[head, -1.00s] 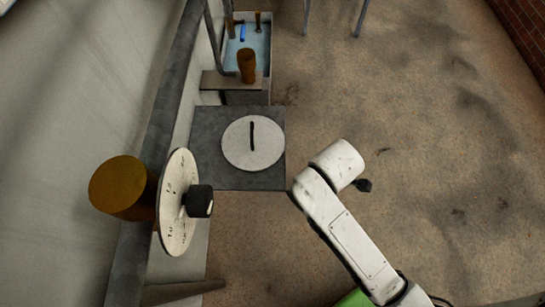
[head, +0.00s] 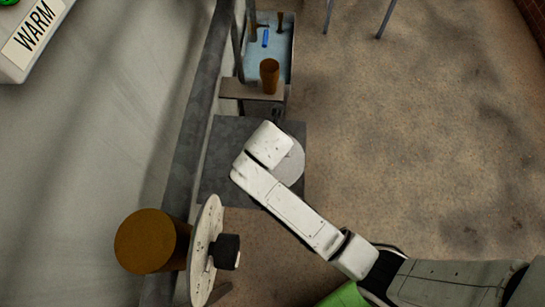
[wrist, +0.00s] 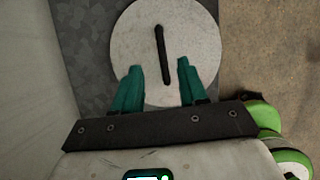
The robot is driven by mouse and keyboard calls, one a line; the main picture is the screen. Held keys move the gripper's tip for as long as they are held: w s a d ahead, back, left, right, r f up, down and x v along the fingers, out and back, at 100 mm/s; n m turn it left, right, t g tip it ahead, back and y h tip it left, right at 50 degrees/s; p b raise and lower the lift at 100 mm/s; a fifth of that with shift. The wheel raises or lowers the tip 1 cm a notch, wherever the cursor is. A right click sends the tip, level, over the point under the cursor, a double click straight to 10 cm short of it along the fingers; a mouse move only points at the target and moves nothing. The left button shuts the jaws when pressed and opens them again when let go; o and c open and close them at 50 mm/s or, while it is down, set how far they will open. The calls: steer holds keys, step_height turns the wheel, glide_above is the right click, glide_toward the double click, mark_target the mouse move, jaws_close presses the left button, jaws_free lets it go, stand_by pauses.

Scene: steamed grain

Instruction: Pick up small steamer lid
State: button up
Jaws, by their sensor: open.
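A round pale lid (head: 291,165) with a dark bar handle lies flat on a dark grey top. In the head view my arm covers most of it and hides its handle. In the wrist view the lid (wrist: 196,34) shows at the top centre with the handle (wrist: 162,54) running nearly lengthwise. My gripper (wrist: 157,68) has two teal fingers, open and empty, with one on each side of the handle's line. The fingers overlap the lid's near part in the picture; their height above it is hard to tell. The head view does not show the fingers.
A larger pale disc (head: 203,251) with a black knob (head: 226,251) stands on edge by a brown cylinder (head: 148,240). The dark grey top (head: 223,160) adjoins the wall. A brown cup (head: 269,76) stands on a ledge beyond, near a blue basin (head: 281,47). Open floor lies right.

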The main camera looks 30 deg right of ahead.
steer(key=shift+s+x, duration=0.15)
steer(key=shift+x, duration=1.55)
steer(key=shift+s+x, duration=0.1)
steer(key=shift+x, duration=1.65)
jaws_close()
